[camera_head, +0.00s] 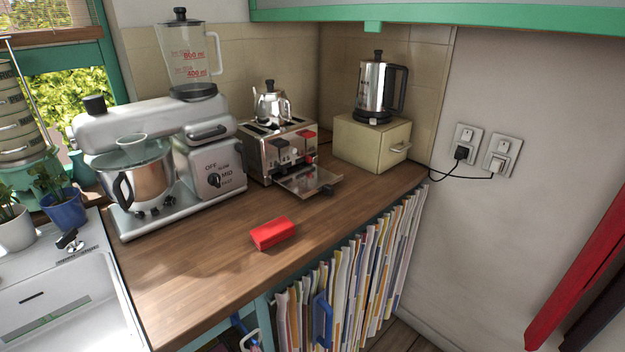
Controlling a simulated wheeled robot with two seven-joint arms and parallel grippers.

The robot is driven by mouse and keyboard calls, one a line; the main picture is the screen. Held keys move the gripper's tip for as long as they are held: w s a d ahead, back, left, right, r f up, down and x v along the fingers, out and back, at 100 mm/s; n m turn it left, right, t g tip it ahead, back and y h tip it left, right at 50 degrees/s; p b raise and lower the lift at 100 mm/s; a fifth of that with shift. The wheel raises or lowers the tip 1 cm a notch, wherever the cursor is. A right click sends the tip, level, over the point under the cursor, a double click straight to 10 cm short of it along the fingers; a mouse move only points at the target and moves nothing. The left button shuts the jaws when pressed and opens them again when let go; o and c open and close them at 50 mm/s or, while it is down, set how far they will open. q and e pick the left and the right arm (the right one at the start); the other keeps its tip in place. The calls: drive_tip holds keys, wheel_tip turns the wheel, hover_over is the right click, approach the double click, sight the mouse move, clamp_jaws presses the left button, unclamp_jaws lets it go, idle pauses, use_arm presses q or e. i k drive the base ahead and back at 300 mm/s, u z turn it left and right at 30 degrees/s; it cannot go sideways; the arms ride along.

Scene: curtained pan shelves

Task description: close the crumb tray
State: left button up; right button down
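The toaster (266,160) is a shiny metal box on the wooden counter, with dark and red levers on its front. Its crumb tray (306,180) is a flat metal plate that sticks out from the low front of the toaster, toward the counter's front edge. A small dark knob shows at the tray's outer end. Neither of my grippers is in the head view, so nothing is seen touching the tray.
A red block (272,232) lies on the counter (200,275) in front of the tray. A stand mixer (165,150) stands left of the toaster. A kettle (376,88) sits on a cream box (370,142) to the right. A striped curtain (350,262) hangs below the counter.

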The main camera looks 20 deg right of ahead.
sight(305, 180)
drive_tip(key=u, duration=2.25)
drive_tip(key=k, duration=0.55)
drive_tip(key=z, duration=1.5)
